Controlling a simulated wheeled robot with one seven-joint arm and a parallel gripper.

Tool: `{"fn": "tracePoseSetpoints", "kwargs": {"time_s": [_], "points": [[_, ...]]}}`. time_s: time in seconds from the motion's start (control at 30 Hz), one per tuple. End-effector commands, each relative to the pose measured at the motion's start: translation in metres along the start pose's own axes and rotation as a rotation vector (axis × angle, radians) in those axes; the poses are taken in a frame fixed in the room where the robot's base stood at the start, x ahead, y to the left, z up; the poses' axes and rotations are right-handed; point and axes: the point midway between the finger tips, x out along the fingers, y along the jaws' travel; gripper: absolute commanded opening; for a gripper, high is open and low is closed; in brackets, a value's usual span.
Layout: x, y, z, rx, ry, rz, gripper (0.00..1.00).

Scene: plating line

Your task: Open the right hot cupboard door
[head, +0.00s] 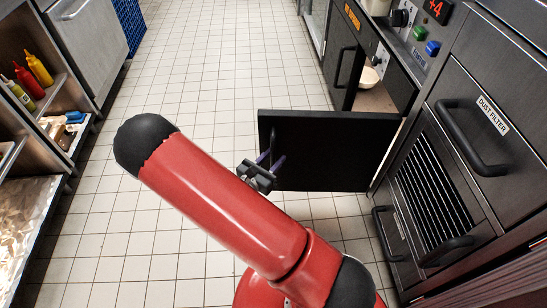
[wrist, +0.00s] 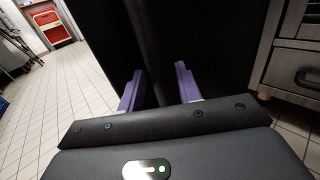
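The right hot cupboard door (head: 335,150) is a black panel in the head view. It is swung well out from the cupboard front into the aisle, its hinge side to the right. My gripper (head: 270,162) is at the free left end of the door, on the near side. In the wrist view its two purple fingers (wrist: 159,88) stand apart, so it is open. A dark vertical shape, seemingly the door's handle, lies between or just beyond them; contact cannot be made out. Behind the door, the cupboard's opening (head: 376,100) shows a shelf.
A pale bowl (head: 369,76) stands inside the cupboard. The left cupboard door (head: 343,62) looks shut. A dust filter drawer (head: 478,120) and a vent grille (head: 435,190) are to the right. Shelves with sauce bottles (head: 38,70) line the left. The tiled aisle (head: 220,70) between is clear.

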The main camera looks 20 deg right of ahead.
Motion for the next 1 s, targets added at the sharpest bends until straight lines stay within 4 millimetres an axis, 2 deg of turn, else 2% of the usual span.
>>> {"fn": "tracePoseSetpoints", "kwargs": {"time_s": [0.3, 0.43, 0.6, 1.0], "points": [[-0.052, 0.0, 0.0, 0.0, 0.001, 0.003, 0.34], [-0.067, 0.0, 0.0, -0.001, 0.001, 0.002, 0.34], [-0.073, -0.001, 0.0, -0.001, 0.0, -0.001, 0.34], [-0.073, -0.001, 0.0, -0.001, 0.0, -0.001, 0.34]]}}
